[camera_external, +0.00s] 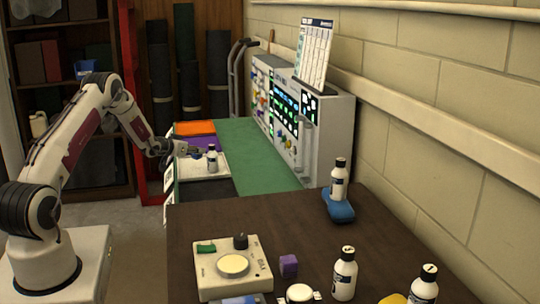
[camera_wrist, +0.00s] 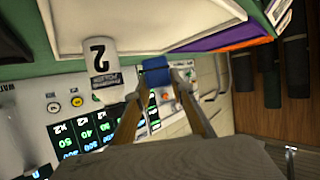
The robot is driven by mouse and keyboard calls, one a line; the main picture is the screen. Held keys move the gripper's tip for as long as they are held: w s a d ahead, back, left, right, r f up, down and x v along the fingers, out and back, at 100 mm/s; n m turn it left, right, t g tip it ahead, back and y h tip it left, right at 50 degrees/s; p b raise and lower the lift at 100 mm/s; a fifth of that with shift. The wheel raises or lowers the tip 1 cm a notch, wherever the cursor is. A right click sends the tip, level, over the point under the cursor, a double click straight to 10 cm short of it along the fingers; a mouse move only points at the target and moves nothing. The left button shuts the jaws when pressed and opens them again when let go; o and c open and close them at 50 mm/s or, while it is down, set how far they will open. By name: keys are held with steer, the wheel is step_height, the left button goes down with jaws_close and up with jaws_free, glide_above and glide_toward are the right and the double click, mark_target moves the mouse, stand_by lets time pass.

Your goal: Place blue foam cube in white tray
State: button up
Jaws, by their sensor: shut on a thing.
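My gripper (camera_external: 188,151) is shut on the blue foam cube (camera_wrist: 156,72), which sits between the two fingertips (camera_wrist: 160,84) in the wrist view. In the external view the cube is tiny and mostly lost beside the fingers. The white tray (camera_external: 219,172) lies on the green surface, under or close beside the gripper; its pale floor also fills the top of the wrist view (camera_wrist: 150,22). A white bottle (camera_external: 212,161) stands in the tray, just right of the gripper. It shows a 2 in the wrist view (camera_wrist: 100,62). I cannot tell whether the cube touches the tray.
An orange tray (camera_external: 194,128) and a purple one (camera_external: 203,141) lie behind the white tray, a black one (camera_external: 206,192) in front. A lit panel (camera_external: 290,105) stands right.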

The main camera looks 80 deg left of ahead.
mark_target(194, 158)
steer(key=shift+f, duration=0.2)
steer(key=shift+f, duration=1.8)
steer(key=shift+f, duration=0.15)
steer(key=o, duration=0.8)
steer(key=shift+s+d+r, duration=0.1)
steer(key=shift+r, duration=0.1)
steer(key=shift+v, duration=5.9)
